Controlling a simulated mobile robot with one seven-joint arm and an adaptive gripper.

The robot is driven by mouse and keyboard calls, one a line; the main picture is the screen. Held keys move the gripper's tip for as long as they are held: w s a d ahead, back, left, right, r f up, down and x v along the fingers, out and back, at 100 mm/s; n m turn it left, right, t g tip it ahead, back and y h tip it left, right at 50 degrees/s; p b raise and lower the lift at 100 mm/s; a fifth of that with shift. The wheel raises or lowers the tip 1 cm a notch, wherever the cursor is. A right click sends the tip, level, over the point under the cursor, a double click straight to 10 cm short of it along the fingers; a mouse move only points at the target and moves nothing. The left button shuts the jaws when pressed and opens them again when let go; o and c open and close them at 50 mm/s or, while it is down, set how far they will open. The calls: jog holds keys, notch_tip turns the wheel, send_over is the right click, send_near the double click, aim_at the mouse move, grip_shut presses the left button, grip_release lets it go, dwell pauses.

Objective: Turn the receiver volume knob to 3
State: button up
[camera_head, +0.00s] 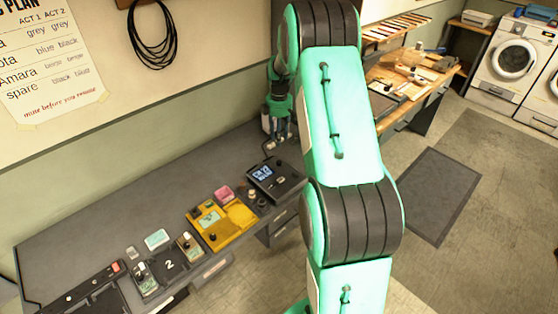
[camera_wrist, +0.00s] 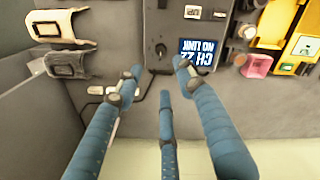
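The receiver (camera_head: 285,188) is a dark box on the grey bench, with a lit screen (camera_head: 262,174) reading CH 22 NO LINK. In the wrist view the receiver (camera_wrist: 172,28) is at top centre, its screen (camera_wrist: 197,52) upside down. A small round dark knob (camera_wrist: 160,50) is beside the screen; its marks are too small to read. My gripper (camera_head: 283,133) is above the bench, behind the receiver. In the wrist view my gripper (camera_wrist: 157,72) has its fingers spread, with nothing between them. The fingertips appear just short of the knob and apart from it.
A yellow device (camera_head: 222,226), a pink box (camera_head: 224,194) and several small handheld units stand left of the receiver. The wall is close behind.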

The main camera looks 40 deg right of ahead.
aim_at(279, 161)
dwell(0.3)
notch_tip(279, 161, down, 14)
jog(key=shift+r+b, duration=0.1)
jog(key=shift+b, duration=1.15)
jog(key=shift+c, duration=0.3)
grip_shut()
